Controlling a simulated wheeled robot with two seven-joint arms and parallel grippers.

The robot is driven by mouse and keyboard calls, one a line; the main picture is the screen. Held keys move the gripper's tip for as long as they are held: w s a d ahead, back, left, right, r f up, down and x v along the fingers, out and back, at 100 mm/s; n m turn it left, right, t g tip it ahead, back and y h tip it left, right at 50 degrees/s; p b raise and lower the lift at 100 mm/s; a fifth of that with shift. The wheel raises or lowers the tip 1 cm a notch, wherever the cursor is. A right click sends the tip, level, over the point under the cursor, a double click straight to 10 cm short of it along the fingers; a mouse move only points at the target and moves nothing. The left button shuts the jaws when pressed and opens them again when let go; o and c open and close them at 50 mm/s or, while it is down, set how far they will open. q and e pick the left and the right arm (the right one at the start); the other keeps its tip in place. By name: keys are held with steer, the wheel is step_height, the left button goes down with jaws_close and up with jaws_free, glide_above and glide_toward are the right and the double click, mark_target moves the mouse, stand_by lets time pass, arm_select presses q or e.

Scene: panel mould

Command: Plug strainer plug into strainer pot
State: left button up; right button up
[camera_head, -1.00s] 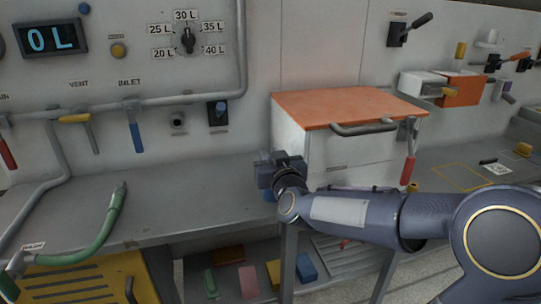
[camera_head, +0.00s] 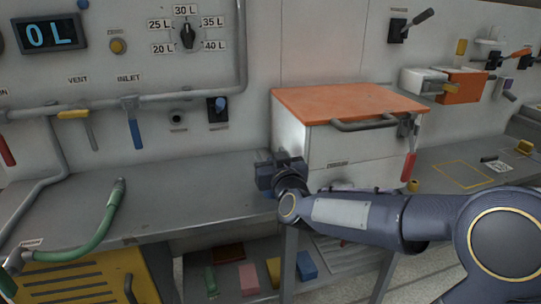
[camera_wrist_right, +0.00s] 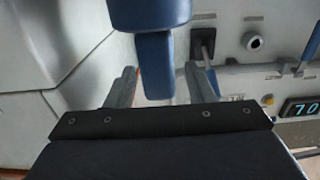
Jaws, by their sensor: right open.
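My right gripper (camera_head: 266,178) is at the back of the bench, against the left side of the white box with the orange lid. In the right wrist view, which is upside down, its two fingers (camera_wrist_right: 158,72) are apart. A blue part (camera_wrist_right: 150,12) with a narrower blue grip (camera_wrist_right: 155,65) lies between the fingertips, with gaps at both sides. It may be the strainer plug; I cannot tell for certain. In the head view my gripper mostly hides it. I cannot make out the strainer pot for certain. My left gripper is not in view.
The white box with its orange lid (camera_head: 345,101) stands right beside my gripper. A round wall port (camera_head: 178,120) and a blue-knobbed switch (camera_head: 218,106) are on the panel behind. A green hose (camera_head: 105,215) lies at the left. The bench between (camera_head: 190,195) is clear.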

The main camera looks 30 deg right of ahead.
steer(key=p+v, duration=0.1)
steer(key=v, duration=0.6)
steer(key=shift+s, duration=0.2)
steer(key=s+a+f+g+y, duration=0.3)
steer(key=s+f+g, duration=0.15)
steer(key=s, duration=0.35)
steer(key=s+a+f+n+g+y, duration=0.1)
steer(key=s+a+f+g+y, duration=0.15)
steer(key=s+a+f, duration=0.4)
steer(key=s+a+f+g+y, duration=0.1)
steer(key=s+f+g+y, duration=0.3)
steer(key=s, duration=0.5)
step_height(320, 180, up, 19)
steer(key=h+p, duration=0.1)
steer(key=p, duration=1.7)
steer(key=shift+d+g+p, duration=0.15)
steer(key=shift+g+p, duration=0.2)
steer(key=shift+g, duration=0.05)
steer(key=shift+w, duration=0.15)
